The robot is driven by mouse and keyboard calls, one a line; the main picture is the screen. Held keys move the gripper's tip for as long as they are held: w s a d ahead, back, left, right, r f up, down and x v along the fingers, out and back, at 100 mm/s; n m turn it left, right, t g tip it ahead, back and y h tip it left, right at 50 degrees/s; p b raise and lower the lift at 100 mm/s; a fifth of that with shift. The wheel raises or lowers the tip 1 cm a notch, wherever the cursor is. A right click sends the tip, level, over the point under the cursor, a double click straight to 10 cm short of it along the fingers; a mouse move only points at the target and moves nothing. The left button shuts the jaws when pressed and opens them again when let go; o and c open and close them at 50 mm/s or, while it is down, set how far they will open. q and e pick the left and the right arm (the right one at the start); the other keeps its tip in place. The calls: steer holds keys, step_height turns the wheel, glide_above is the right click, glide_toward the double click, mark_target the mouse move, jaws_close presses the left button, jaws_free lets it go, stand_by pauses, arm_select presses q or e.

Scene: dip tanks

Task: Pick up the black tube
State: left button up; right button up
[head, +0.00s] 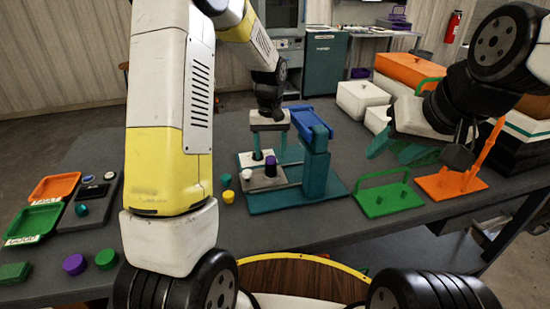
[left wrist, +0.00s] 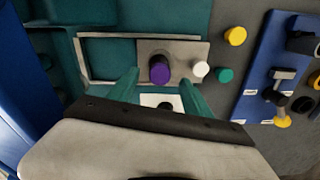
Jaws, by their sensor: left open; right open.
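My left gripper (head: 269,151) is open and points down over the grey block of the teal stand. In the left wrist view its teal fingers (left wrist: 158,84) are apart with nothing held. A small black round thing (left wrist: 166,105), possibly the black tube's top, shows on a white square between the fingers, partly cut off by the gripper body. A dark tube with a purple top (head: 270,166) stands upright on the block just beyond the fingertips; its purple top (left wrist: 159,68) also shows in the left wrist view. My right gripper (head: 398,151) is open and empty at the right.
The teal stand (head: 316,180) with a blue top rises right beside my left gripper. Small white (head: 246,174), green (head: 226,180) and yellow (head: 228,197) pieces are close by. Trays (head: 36,221) lie left.

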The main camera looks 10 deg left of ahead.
mark_target(271, 158)
arm_select(q)
step_height(271, 158, down, 5)
steer(key=shift+s+f, duration=0.1)
steer(key=shift+f, duration=0.1)
steer(key=shift+c, duration=0.2)
jaws_close()
